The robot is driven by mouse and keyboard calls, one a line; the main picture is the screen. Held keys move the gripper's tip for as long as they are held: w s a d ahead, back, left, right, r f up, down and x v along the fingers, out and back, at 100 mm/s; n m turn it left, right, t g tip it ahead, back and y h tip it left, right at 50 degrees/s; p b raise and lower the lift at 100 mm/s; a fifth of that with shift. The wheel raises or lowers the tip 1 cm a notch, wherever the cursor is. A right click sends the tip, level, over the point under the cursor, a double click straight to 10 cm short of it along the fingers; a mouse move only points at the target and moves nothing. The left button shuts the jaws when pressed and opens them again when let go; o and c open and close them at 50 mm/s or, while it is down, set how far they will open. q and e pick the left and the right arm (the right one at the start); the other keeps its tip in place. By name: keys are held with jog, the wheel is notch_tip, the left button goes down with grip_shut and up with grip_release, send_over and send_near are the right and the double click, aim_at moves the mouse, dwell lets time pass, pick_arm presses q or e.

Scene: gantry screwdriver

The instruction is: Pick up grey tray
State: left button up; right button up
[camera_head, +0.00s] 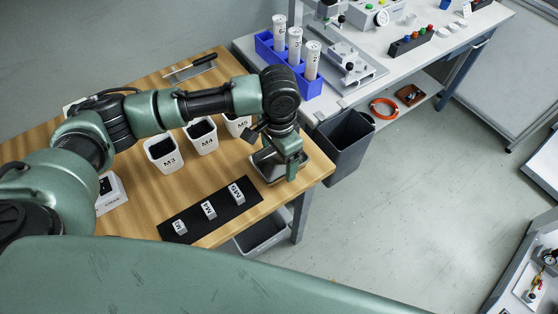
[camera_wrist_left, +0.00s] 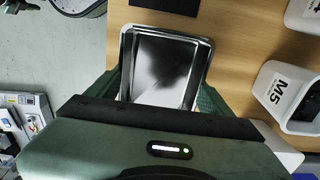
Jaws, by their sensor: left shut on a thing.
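The grey tray (camera_head: 266,172) is a shallow shiny metal tray near the right end of the wooden table. My left gripper (camera_head: 284,168) is over it, pointing down, and hides part of it. In the left wrist view the tray (camera_wrist_left: 162,72) lies between the two green fingers, one along each side, and the gripper is shut on it. Its near end is hidden behind the gripper body. I cannot tell whether the tray touches the table. My right gripper is not in view.
White bins marked M3 (camera_head: 163,154), M4 (camera_head: 202,137) and M5 (camera_head: 237,124) stand left of the tray. A black mat (camera_head: 222,214) with small labelled blocks lies in front. A dark bin (camera_head: 344,146) is beyond the table's right edge, beside a grey workbench (camera_head: 365,78) with a blue tube rack (camera_head: 303,84).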

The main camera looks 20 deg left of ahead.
aim_at(279, 165)
pick_arm(q)
notch_tip(279, 165, up, 19)
jog(key=p, duration=0.1)
jog(key=s+a+f+n, duration=0.4)
jog(key=s+a+n, duration=0.2)
jog(key=s+n, duration=0.1)
jog(key=shift+s+f+n+p, duration=0.3)
jog(key=shift+s+f, duration=0.05)
jog(key=shift+s, duration=0.3)
